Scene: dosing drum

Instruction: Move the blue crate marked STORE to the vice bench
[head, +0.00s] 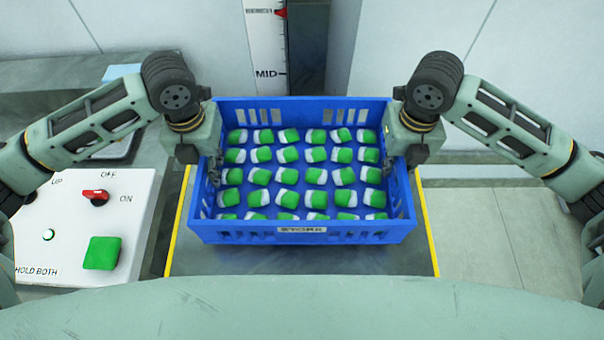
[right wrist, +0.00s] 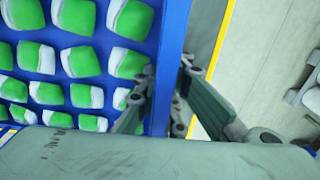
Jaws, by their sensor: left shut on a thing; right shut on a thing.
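The blue crate (head: 300,236) marked STORE is in the middle of the head view, holding rows of green and white packs (head: 315,155). It is level and sits over a grey platform with yellow edges; I cannot tell whether it touches it. My left gripper (head: 212,170) is shut on the crate's left wall. My right gripper (head: 390,165) is shut on the crate's right wall. The right wrist view shows its fingers (right wrist: 163,100) on both sides of the blue wall (right wrist: 170,50). The left fingertips are mostly hidden. The vice bench cannot be made out.
A white control panel (head: 130,215) with a red switch (head: 95,197) and green button (head: 102,253) stands at the left. A post with a MID scale (head: 266,50) rises behind the crate. The yellow-edged platform (head: 300,262) lies below. Pale floor (head: 500,230) shows at the right.

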